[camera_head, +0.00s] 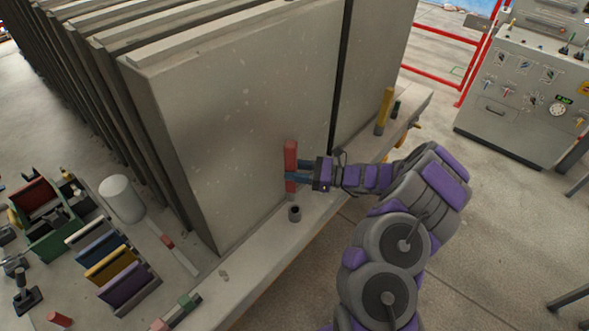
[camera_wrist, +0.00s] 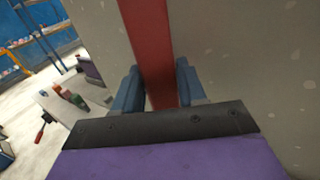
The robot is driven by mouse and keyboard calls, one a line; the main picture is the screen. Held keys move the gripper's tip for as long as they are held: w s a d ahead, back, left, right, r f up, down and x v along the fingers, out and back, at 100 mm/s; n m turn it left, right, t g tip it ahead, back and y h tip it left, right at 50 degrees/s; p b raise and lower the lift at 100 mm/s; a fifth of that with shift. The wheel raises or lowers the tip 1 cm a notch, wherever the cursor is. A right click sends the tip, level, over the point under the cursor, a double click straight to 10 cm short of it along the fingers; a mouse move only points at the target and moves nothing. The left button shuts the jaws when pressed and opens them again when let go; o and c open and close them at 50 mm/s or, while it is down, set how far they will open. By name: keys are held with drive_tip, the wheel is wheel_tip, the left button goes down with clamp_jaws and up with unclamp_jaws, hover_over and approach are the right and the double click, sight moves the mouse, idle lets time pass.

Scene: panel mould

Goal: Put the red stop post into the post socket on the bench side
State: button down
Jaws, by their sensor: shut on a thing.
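The red stop post (camera_head: 290,157) is upright in my gripper (camera_head: 292,178), in front of the large grey panel at the bench's edge. In the wrist view the red post (camera_wrist: 151,45) runs between the two blue fingers of my gripper (camera_wrist: 161,88), which are shut on it. The post socket (camera_head: 295,213), a short dark grey cylinder with an open top, stands on the bench side just below the post. The post's lower end is above and slightly left of the socket in the picture; whether it is straight over the opening I cannot tell.
Tall grey panels (camera_head: 235,110) stand close behind the post. A yellow post (camera_head: 385,108) stands farther along the bench (camera_head: 262,262). A white cylinder (camera_head: 121,198), a green box and coloured slabs sit at left. A control console (camera_head: 530,90) is at the back right.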

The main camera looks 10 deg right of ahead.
drive_tip(key=shift+d+f+b, duration=0.1)
drive_tip(key=shift+f+b, duration=1.05)
drive_tip(key=shift+f, duration=1.5)
drive_tip(key=shift+s, duration=0.1)
drive_tip(key=shift+d, duration=0.15)
drive_tip(key=shift+d, duration=0.65)
drive_tip(key=shift+a, duration=0.2)
